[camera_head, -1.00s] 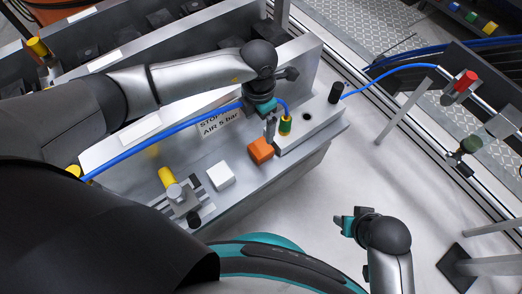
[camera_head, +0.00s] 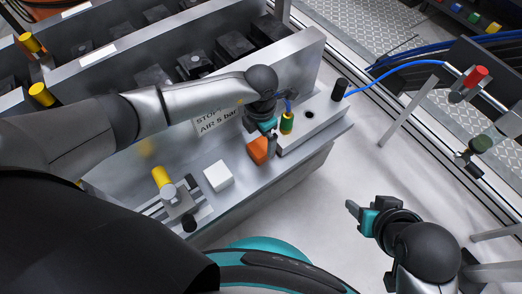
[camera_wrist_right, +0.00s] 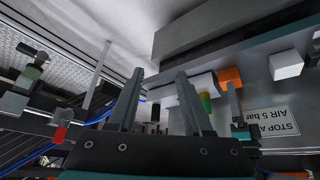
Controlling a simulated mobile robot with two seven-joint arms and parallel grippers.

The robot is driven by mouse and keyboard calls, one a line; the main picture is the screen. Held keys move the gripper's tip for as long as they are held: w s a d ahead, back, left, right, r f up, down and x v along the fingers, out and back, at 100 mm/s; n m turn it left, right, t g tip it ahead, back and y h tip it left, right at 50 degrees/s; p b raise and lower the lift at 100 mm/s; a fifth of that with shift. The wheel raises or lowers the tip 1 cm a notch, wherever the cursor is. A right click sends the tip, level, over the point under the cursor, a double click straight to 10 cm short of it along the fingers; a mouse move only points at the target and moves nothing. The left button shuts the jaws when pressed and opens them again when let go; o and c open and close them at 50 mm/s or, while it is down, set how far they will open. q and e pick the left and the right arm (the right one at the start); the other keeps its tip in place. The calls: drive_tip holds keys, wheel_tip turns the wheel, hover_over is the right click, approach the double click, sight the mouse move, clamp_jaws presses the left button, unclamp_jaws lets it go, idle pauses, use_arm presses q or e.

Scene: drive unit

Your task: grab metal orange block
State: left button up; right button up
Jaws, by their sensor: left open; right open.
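The orange block (camera_head: 257,151) sits on the metal ledge, left of the yellow-green fitting (camera_head: 287,123). My left gripper (camera_head: 271,143) is open and points down right at the block. One finger is seen against the block's right side; I cannot tell whether it touches. The other finger is hidden. In the right wrist view the orange block (camera_wrist_right: 230,77) shows upper right, with part of my left gripper beneath it. My right gripper (camera_head: 353,209) is open and empty over the floor, well right of the block. Its two spread fingers (camera_wrist_right: 160,100) fill the lower middle of its wrist view.
A white block (camera_head: 218,175) and a yellow-capped valve (camera_head: 163,178) stand left on the ledge. A black knob (camera_head: 340,89) carries a blue hose to the right. A sign (camera_head: 216,120) is on the wall behind. Floor around my right gripper is clear.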

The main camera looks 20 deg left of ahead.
sight(261, 146)
use_arm(q)
drive_tip(key=shift+f+b, duration=0.5)
drive_tip(key=shift+f, duration=0.8)
drive_tip(key=shift+f+b, duration=0.4)
drive_tip(key=shift+b, duration=0.05)
use_arm(e)
drive_tip(key=w+a+t+y, duration=0.2)
drive_tip(key=w+a+t, duration=0.2)
drive_tip(key=a, duration=0.1)
drive_tip(key=shift+f, duration=0.35)
use_arm(q)
drive_tip(key=shift+c, duration=0.4)
clamp_jaws()
use_arm(e)
drive_tip(key=shift+d, duration=0.1)
use_arm(q)
drive_tip(key=shift+d, duration=0.1)
